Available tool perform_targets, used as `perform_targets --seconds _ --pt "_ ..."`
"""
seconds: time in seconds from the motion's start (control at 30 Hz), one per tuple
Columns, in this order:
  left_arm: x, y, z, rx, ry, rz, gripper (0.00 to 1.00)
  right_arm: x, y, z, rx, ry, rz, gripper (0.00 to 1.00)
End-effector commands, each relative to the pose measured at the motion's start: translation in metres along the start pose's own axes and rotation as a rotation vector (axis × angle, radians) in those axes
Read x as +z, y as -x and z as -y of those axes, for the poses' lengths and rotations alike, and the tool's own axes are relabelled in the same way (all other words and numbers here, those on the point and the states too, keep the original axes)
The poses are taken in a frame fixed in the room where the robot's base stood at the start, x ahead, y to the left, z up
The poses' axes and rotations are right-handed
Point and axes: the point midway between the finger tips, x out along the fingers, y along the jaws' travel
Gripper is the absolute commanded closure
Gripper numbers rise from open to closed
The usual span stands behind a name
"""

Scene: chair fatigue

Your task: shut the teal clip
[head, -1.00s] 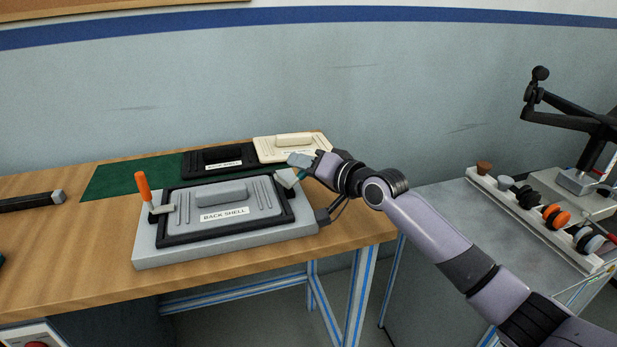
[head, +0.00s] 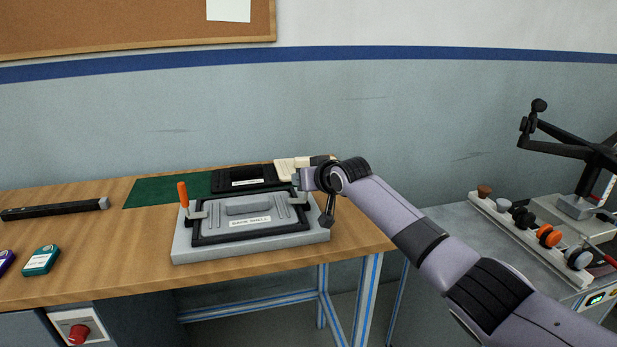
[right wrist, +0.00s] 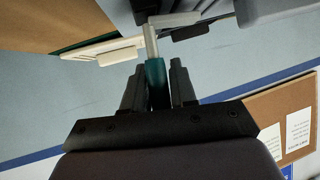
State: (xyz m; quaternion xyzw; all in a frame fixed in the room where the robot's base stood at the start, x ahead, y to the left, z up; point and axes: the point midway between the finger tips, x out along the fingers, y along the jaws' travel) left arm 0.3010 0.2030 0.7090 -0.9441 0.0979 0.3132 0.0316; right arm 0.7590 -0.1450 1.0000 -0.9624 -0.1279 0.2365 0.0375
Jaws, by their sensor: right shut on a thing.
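The teal clip's handle (right wrist: 156,88) stands between the fingers of my right gripper (right wrist: 156,74) in the right wrist view, which is shut on it. A pale metal arm runs on from the teal handle. In the head view my right gripper (head: 303,180) is at the right end of the grey fixture (head: 250,250) and hides most of the clip. The fixture holds a grey panel (head: 250,208) labelled BACK SHELL in a black frame. At its left end an orange-handled clip (head: 183,194) has its handle upright. My left gripper is not in view.
Behind the fixture, a black shell (head: 246,179) and a cream shell (head: 287,166) lie on or near a green mat (head: 160,192). A black bar (head: 55,209) and a teal box (head: 41,260) lie left. A grey bench (head: 450,222) stands right.

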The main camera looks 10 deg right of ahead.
Motion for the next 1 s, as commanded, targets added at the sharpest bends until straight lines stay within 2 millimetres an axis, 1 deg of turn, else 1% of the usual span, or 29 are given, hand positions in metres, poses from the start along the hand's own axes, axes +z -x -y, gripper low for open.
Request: perform_targets --seconds 0.03,0.3,0.87,0.9,0.93,1.0 --pt "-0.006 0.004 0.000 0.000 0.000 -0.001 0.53 -0.002 0.001 0.002 0.011 0.024 0.009 1.00" --pt "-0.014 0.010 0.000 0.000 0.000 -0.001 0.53 -0.001 -0.001 0.004 0.057 0.108 0.027 1.00" --pt "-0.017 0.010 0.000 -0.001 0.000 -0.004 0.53 0.001 -0.002 0.004 0.071 0.134 0.031 1.00" --pt "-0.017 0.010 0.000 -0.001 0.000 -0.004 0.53 0.001 -0.002 0.004 0.071 0.134 0.031 0.64" --pt "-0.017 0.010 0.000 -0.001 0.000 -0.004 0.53 0.001 -0.002 0.004 0.071 0.134 0.031 0.54" --pt "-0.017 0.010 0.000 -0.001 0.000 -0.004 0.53 0.001 -0.002 0.004 0.070 0.133 0.031 0.53"
